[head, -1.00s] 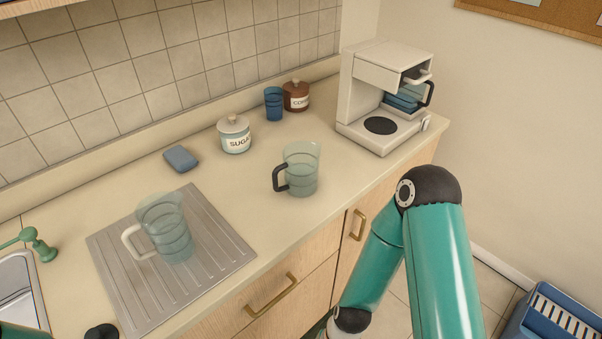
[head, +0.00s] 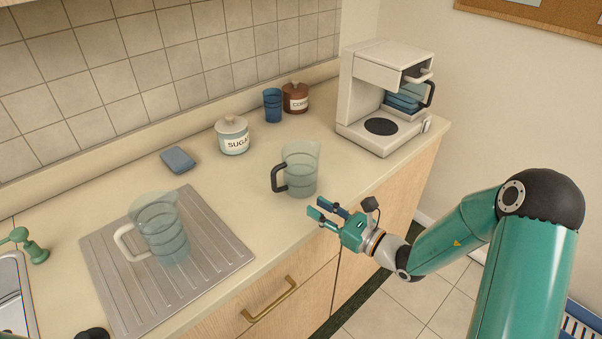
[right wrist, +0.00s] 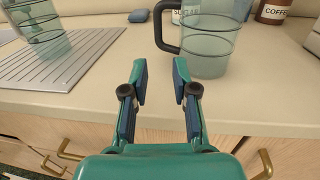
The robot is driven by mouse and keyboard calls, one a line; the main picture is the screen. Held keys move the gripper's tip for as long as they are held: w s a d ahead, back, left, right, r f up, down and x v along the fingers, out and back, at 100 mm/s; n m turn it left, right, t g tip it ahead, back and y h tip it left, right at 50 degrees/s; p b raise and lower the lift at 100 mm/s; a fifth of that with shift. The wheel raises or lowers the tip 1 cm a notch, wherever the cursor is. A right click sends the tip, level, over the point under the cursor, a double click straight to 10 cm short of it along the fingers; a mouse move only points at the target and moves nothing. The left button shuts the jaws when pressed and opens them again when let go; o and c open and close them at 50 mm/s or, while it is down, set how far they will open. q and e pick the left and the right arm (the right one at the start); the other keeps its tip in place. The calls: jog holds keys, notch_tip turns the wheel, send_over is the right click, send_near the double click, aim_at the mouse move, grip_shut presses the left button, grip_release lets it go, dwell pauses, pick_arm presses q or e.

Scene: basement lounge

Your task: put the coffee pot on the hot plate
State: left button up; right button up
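A clear greenish glass pot with a dark handle (head: 302,170) stands upright on the counter, its handle toward the left. It also shows in the right wrist view (right wrist: 207,48), ahead and slightly right of the fingers. A similar jug with a white handle (head: 163,230) stands on the drainboard. The hot plate (head: 381,126) is the bare black disc on the base of the cream coffee machine (head: 362,77). My right gripper (head: 320,211) is open and empty at the counter's front edge, in front of the dark-handled pot and apart from it. My left gripper is out of view.
The ribbed metal drainboard (head: 215,225) and sink (head: 15,295) are at left. A sugar jar (head: 233,137), blue cup (head: 272,106), brown coffee jar (head: 295,97) and blue sponge (head: 179,160) stand farther back. Counter between the pot and machine is clear.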

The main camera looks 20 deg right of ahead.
aim_at(275, 181)
jog(key=p+x, duration=0.2)
jog(key=x, duration=0.7)
jog(key=shift+w+a, duration=0.3)
jog(key=p+x, duration=0.1)
jog(key=x, duration=0.1)
jog(key=p+x, duration=0.1)
jog(key=x, duration=0.1)
jog(key=shift+w+a+r, duration=0.2)
jog(key=shift+w, duration=0.1)
jog(key=shift+w+a, duration=0.1)
jog(key=shift+w, duration=0.15)
jog(key=shift+c, duration=0.4)
grip_shut()
